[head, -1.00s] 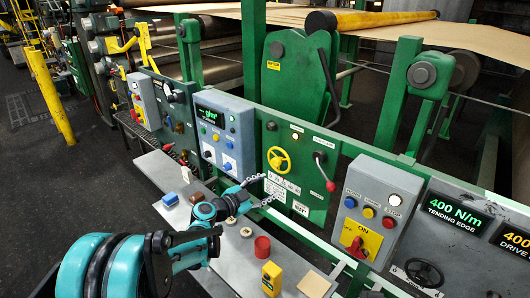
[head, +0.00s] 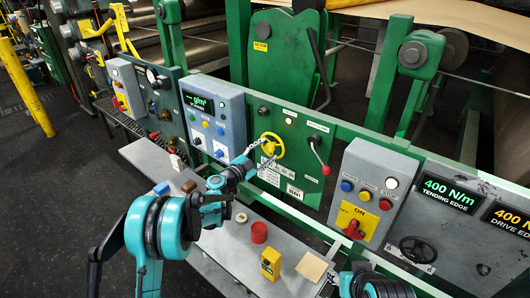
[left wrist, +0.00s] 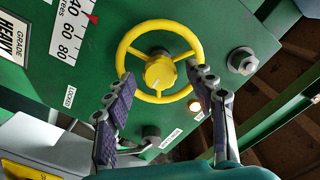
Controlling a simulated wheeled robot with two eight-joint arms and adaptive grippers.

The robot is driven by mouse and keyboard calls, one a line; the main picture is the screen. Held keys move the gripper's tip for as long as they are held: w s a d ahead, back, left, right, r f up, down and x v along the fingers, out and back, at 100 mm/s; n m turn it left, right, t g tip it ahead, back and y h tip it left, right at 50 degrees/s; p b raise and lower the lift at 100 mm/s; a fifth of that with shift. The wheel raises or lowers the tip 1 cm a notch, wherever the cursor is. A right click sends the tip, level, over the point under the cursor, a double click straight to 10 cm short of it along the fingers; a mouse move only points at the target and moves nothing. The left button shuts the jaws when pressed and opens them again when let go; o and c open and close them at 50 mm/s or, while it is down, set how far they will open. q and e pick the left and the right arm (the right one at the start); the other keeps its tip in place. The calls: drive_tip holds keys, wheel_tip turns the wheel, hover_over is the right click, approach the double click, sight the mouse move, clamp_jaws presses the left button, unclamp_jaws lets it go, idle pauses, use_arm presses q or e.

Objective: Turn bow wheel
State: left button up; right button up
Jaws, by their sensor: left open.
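The bow wheel is a yellow handwheel (head: 271,146) with spokes and a round hub on the green panel. In the left wrist view the yellow wheel (left wrist: 160,71) faces me, near the top middle. My left gripper (head: 262,153) is at the wheel's lower left in the head view. In the left wrist view my left gripper (left wrist: 163,82) is open, one finger on each side of the wheel's lower rim. Nothing is held between the fingers. I cannot tell whether the tips touch the rim. Part of my right arm shows at the bottom right; its fingers are unclear.
A red-knobbed lever (head: 318,156) is close to the wheel's right. A grey button box (head: 365,193) is further right.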

use_arm(q)
drive_tip(key=c, duration=1.2)
drive_tip(key=shift+o, duration=0.2)
drive_tip(key=n+b, duration=0.2)
drive_tip(key=n, duration=0.1)
drive_tip(key=shift+n+b, duration=0.75)
drive_tip(key=shift+n, duration=1.15)
drive_tip(key=o, duration=1.2)
drive_tip(key=shift+c, duration=0.2)
